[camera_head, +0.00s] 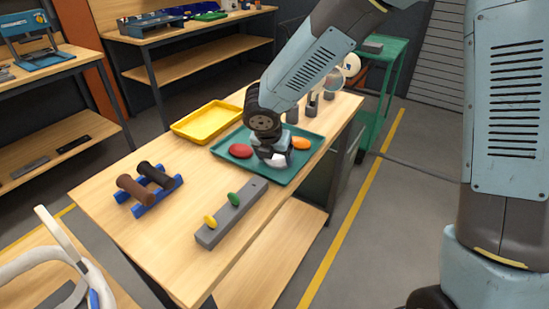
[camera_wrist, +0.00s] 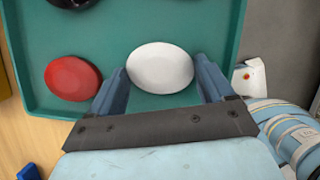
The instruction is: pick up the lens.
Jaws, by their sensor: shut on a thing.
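The lens could be one of the smooth oval pieces at the teal tray (camera_head: 226,158); a white oval piece (camera_wrist: 160,68) sits between my gripper's fingers in the wrist view. My gripper (camera_head: 276,156) is over the tray, pointing down, and shut on this white piece. In the head view the white piece (camera_head: 277,161) shows only partly beneath the fingers. I cannot tell whether it touches the tray. A red oval piece (camera_head: 241,151) lies left of my gripper, and an orange one (camera_head: 301,143) lies right of it. The red piece also shows in the wrist view (camera_wrist: 73,78).
A yellow tray (camera_head: 187,131) stands behind left of the teal tray. A grey bar with yellow and green knobs (camera_head: 231,216) lies at the table's front. Brown and black rollers on a blue rack (camera_head: 138,205) stand left. Bare tabletop (camera_head: 185,235) lies between them.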

